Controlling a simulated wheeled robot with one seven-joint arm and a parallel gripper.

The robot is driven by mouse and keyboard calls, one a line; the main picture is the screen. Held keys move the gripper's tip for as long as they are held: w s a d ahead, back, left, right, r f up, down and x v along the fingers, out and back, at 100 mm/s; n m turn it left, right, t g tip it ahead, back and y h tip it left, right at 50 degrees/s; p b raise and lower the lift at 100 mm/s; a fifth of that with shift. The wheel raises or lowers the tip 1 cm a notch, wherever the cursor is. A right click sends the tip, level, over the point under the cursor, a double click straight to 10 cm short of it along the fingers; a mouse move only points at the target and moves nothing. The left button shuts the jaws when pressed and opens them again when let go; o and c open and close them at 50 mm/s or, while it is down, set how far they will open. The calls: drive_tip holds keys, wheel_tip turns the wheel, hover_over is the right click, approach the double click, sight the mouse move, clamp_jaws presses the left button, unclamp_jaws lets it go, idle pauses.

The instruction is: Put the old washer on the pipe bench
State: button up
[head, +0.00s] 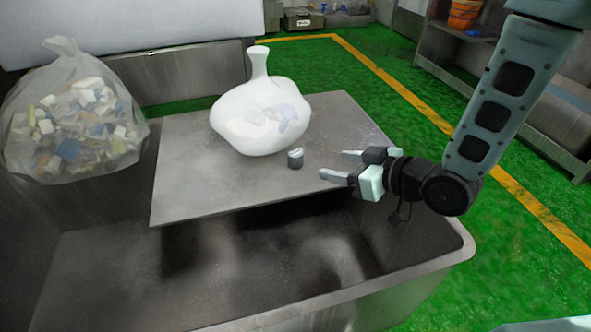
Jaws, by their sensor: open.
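A small dark grey cylindrical piece with a lighter top (295,158) stands on a flat metal shelf (200,190). It may be the old washer, but it is too small to be sure. My gripper (341,165) is open and empty, a little to the right of this piece. Its two fingers point left towards the piece and are apart from it. A metal bench (455,85) with a lower shelf stands at the upper right; I cannot tell whether it is the pipe bench.
A knotted white translucent bag (260,115) sits on the shelf just behind the small piece. A clear bag of mixed scraps (72,125) is at the left. The shelf lies over an open metal tub (450,262). An orange bucket (463,14) stands on the bench. Green floor (405,115) is clear between.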

sight(301, 156)
drive_tip(key=b+x, duration=0.3)
drive_tip(key=x, duration=0.5)
drive_tip(key=shift+r+b+x, duration=0.1)
drive_tip(key=shift+b+x, duration=0.55)
drive_tip(key=shift+x, duration=0.7)
drive_tip(key=shift+r+b+x, duration=0.15)
drive_tip(key=shift+b+x, duration=0.5)
drive_tip(key=shift+x, duration=0.75)
drive_tip(key=shift+a, duration=0.1)
drive_tip(key=c, duration=1.1)
drive_tip(key=shift+r, duration=0.1)
